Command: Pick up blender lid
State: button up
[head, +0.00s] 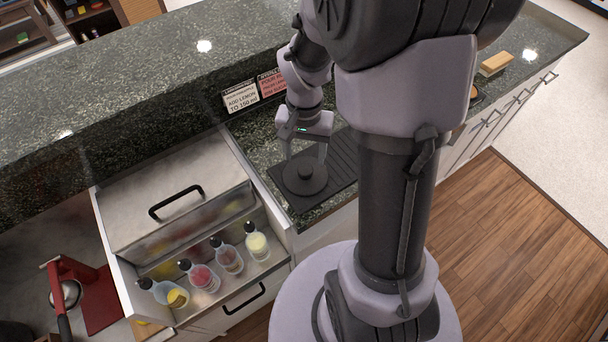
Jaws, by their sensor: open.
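The blender lid (305,177) is a dark round disc with a raised knob in the middle. It lies on a black ribbed mat (343,160) on the green granite counter. My gripper (306,160) is above the lid, pointing down, with its two fingers apart on either side of the lid's middle. The fingers are open. Whether the fingertips touch the lid cannot be told from this view.
Left of the mat is an open drawer unit with a metal lid and black handle (176,202) and several bottles (203,277). Two signs (240,97) stand behind the gripper. A raised granite ledge (130,85) runs behind. A wooden block (495,63) lies far right.

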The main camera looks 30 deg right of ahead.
aim_at(305, 167)
notch_tip(305, 167, down, 6)
jog(key=b, duration=0.2)
jog(key=shift+d+r+b, duration=0.1)
jog(key=shift+d+b, duration=0.05)
jog(key=shift+b, duration=0.25)
jog(key=shift+r, duration=0.15)
grip_shut()
jog(key=shift+r, duration=0.1)
